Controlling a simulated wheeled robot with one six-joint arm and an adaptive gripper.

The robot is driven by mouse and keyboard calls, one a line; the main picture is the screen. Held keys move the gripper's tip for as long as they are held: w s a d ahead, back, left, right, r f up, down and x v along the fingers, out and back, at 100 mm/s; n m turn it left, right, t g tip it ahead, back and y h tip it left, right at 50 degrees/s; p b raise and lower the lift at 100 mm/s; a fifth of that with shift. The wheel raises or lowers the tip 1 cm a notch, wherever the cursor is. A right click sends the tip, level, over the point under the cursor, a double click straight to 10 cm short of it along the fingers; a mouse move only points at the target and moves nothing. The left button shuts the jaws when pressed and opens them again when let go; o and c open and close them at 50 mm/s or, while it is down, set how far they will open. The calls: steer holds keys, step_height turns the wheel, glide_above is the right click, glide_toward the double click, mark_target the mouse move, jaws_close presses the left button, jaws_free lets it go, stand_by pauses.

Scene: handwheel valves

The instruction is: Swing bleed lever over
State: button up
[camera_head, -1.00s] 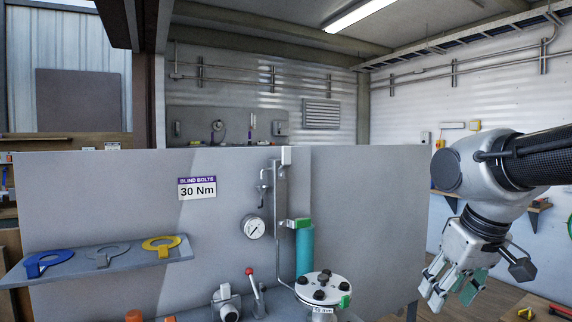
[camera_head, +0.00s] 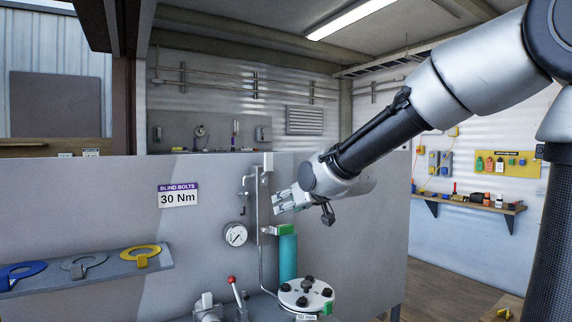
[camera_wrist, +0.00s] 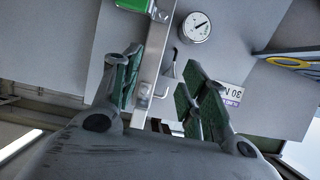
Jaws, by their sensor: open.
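A lever with a red knob (camera_head: 232,280) stands tilted beside the grey fitting at the bottom of the head view. A small bent pipe fitting (camera_head: 243,193) is on the panel left of the upright metal post; I cannot tell which of these the task calls the bleed lever. My gripper (camera_head: 284,201) is open and empty, beside the upper post. In the wrist view my gripper (camera_wrist: 160,88) has its fingers on either side of the post (camera_wrist: 152,62) and a small hook-shaped metal part (camera_wrist: 162,90); contact cannot be told.
A pressure gauge (camera_head: 235,234) sits on the grey panel (camera_head: 100,205). A teal cylinder (camera_head: 288,258) and bolted round flange (camera_head: 306,294) stand below my gripper. A shelf with coloured ring tools (camera_head: 140,256) juts out at left. A wall shelf (camera_head: 470,204) is at right.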

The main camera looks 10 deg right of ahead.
mark_target(270, 161)
step_height(270, 161, up, 10)
steer(key=w+t+y, duration=0.1)
steer(key=w+t, duration=0.2)
steer(key=t, duration=0.2)
steer(key=shift+a+x, duration=0.15)
steer(key=shift+x, duration=1.95)
steer(key=shift+a+x, duration=0.15)
steer(key=shift+x, duration=1.9)
steer(key=shift+r, duration=0.1)
steer(key=c, duration=0.8)
